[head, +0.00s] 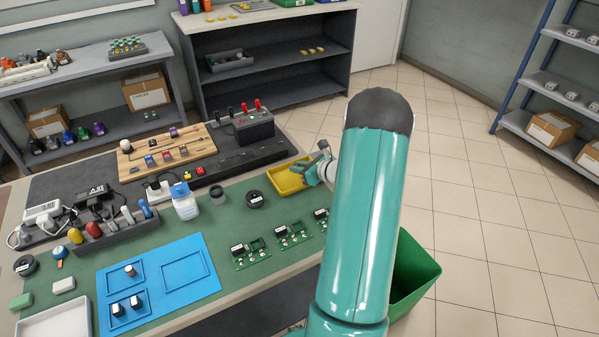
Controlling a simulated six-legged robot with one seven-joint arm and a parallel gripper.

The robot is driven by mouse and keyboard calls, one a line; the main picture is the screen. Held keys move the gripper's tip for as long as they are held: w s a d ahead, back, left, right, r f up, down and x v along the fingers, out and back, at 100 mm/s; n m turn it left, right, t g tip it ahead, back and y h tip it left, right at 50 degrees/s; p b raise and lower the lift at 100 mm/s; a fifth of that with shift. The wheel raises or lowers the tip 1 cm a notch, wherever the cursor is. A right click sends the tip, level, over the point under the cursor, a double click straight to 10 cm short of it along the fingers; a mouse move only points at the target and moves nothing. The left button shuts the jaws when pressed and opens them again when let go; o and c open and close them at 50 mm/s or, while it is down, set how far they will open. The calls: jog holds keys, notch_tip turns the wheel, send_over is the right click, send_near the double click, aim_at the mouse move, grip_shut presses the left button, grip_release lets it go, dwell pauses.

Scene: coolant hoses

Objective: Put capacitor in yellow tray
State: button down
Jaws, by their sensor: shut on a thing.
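The yellow tray (286,184) sits near the back right end of the green work mat. My gripper (308,174) is at the right side of the tray, low over it, with its fingers partly hidden by my own teal arm. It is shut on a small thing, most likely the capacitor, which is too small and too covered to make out. Small dark, white-topped cylinders (130,270) stand in the frames of the blue mat (205,285) at the front left; I cannot tell whether they are capacitors too.
A black battery-like box (254,126) stands behind. A green bin (413,275) stands on the floor at right. My arm hides the bench's right end.

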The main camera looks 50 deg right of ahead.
jog(key=shift+f, duration=0.95)
jog(key=c, duration=1.3)
grip_release()
jog(key=shift+f, duration=0.15)
jog(key=shift+c, duration=0.2)
